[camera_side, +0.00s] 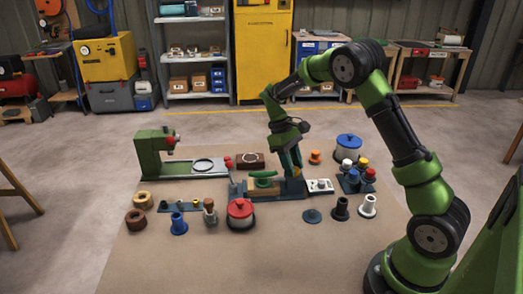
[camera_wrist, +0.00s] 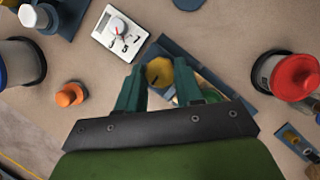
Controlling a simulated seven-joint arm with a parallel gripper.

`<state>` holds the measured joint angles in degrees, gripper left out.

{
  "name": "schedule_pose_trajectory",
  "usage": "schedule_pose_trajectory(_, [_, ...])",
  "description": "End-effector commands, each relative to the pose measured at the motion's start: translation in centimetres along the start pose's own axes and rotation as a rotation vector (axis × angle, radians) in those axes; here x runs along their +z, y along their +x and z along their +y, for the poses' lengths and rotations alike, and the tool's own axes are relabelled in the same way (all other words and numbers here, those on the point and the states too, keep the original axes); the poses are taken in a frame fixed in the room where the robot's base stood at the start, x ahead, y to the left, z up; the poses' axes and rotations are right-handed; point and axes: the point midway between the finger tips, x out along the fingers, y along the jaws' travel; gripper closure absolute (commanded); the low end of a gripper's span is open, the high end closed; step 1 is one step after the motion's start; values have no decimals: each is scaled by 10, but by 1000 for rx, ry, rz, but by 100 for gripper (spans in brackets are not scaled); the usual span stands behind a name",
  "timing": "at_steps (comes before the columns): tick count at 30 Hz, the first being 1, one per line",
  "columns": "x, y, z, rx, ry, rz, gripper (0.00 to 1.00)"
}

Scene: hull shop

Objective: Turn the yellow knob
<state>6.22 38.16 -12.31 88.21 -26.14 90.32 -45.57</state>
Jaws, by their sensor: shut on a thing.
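The yellow knob (camera_wrist: 158,72) shows in the wrist view, round and facing the camera, with a dark mark on its face. It is on a dark blue fixture (camera_side: 275,194), which lies near the middle of the board in the side view. My gripper (camera_wrist: 160,68) has its two teal fingers on either side of the knob and is shut on it. In the side view, my gripper (camera_side: 291,172) points down at the fixture and mostly hides the knob.
A white dial panel (camera_side: 320,185) sits close right of the fixture. A green handle-like piece (camera_side: 263,181) is left of my gripper. A red-lidded pot (camera_side: 240,213) stands in front, a blue-lidded pot (camera_side: 348,147) behind right, and an orange piece (camera_side: 315,157) nearby.

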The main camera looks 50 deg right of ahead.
Motion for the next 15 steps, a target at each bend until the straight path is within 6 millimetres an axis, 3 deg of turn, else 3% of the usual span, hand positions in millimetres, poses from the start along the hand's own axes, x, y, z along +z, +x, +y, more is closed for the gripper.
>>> schedule_pose_trajectory(15, [0, -1, 3, -190, 454, 3, 95])
